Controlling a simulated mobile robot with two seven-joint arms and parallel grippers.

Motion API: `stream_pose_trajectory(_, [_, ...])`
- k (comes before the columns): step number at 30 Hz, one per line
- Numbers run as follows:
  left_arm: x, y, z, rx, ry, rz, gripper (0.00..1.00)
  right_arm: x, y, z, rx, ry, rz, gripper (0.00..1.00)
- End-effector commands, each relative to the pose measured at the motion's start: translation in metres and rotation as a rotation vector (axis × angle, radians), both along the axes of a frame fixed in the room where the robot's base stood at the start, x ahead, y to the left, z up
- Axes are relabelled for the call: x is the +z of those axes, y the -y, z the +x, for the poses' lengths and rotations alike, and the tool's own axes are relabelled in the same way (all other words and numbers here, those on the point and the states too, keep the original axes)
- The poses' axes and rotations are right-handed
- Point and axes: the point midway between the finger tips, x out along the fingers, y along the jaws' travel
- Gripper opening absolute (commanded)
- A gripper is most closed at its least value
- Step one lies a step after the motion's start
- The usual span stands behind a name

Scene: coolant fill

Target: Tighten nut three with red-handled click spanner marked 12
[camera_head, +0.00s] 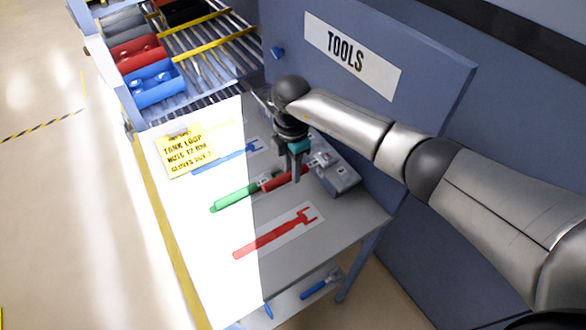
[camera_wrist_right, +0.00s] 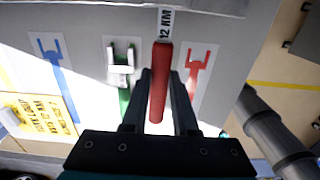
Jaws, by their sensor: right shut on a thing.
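My right gripper (camera_head: 293,176) is over the tool bench, shut on the red-handled spanner. The spanner's red handle (camera_wrist_right: 158,85) lies between the two fingers in the wrist view. A white tag reading 12 (camera_wrist_right: 166,24) is at its far end. In the head view part of the red handle (camera_head: 273,184) shows beside the fingers. It is close above the bench, but I cannot tell whether it touches. A red spanner outline (camera_head: 270,238) on the bench is empty. Nut three is not seen. My left gripper is not in view.
A green-handled spanner (camera_head: 232,199) lies left of the gripper. A blue spanner outline (camera_head: 228,158) and a yellow note (camera_head: 184,152) are farther back. A grey block (camera_head: 341,180) stands at right by the TOOLS panel (camera_head: 352,54). Bins (camera_head: 152,84) stand on the roller rack.

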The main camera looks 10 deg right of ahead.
Motion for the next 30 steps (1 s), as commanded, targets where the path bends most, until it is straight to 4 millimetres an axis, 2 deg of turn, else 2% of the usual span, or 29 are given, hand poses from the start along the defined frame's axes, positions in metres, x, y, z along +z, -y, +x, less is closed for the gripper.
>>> stream_pose_trajectory(10, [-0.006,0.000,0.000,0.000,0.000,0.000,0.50,0.000,-0.003,0.010,-0.099,0.002,0.001,0.00])
stream_pose_trajectory(30, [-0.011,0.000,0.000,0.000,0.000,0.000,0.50,0.000,-0.005,0.018,-0.167,0.003,0.001,0.00])
